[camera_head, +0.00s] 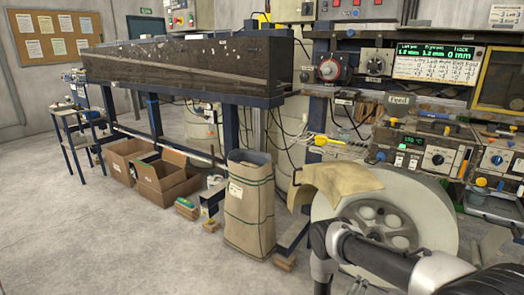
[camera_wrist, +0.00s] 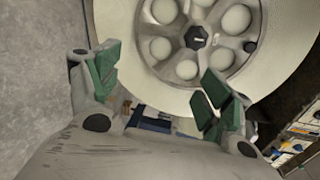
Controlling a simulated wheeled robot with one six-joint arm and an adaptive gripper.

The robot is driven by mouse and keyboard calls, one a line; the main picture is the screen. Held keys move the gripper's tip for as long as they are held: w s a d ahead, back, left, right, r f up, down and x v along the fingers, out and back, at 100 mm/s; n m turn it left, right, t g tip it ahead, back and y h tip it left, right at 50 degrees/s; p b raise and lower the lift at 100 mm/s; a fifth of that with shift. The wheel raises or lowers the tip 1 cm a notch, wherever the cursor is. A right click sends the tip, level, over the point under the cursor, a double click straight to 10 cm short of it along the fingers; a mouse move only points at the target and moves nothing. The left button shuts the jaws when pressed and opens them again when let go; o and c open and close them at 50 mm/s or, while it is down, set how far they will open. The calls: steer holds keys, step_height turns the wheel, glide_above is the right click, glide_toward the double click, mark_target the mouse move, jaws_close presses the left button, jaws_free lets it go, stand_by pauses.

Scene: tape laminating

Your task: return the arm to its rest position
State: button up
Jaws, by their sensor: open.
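My gripper (camera_wrist: 155,90) shows in the wrist view with its two green-padded fingers spread wide apart and nothing between them. A large pale reel (camera_wrist: 118,35) with a grey holed hub fills the top of that view, beyond the fingertips. I cannot tell how far the fingers are from it. In the head view my dark arm crosses the lower right in front of the same pale reel (camera_head: 440,215). My gripper cannot be made out in the head view.
A tan sheet (camera_head: 335,180) lies over the reel's upper left. A brown sack (camera_head: 249,210) stands left of it, with cardboard boxes (camera_head: 165,185) farther left. Control panels (camera_head: 425,150) stand behind the reel. The floor (camera_head: 100,240) at the left front is clear.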

steer(key=s+a+f+n+g+y, duration=0.5)
steer(key=s+f+n+g, duration=0.3)
steer(key=f+n, duration=0.1)
steer(key=a+r+n+g+y, duration=0.2)
steer(key=a+r+n+g, duration=0.3)
steer(key=r, duration=1)
steer(key=a+r+n+g+y, duration=0.25)
steer(key=r+n, duration=0.55)
steer(key=r, duration=0.8)
steer(key=s+d+r+n+t, duration=0.1)
steer(key=s+r, duration=0.6)
steer(key=r, duration=0.8)
steer(key=s+d+r+n+t, duration=0.2)
steer(key=s+d+r, duration=0.3)
steer(key=r, duration=1)
steer(key=s+d+r+n+t, duration=0.2)
steer(key=s+r, duration=0.7)
steer(key=r, duration=0.7)
steer(key=shift+s+d+t+h, duration=0.35)
steer(key=shift+d+t, duration=0.45)
steer(key=shift+t, duration=0.15)
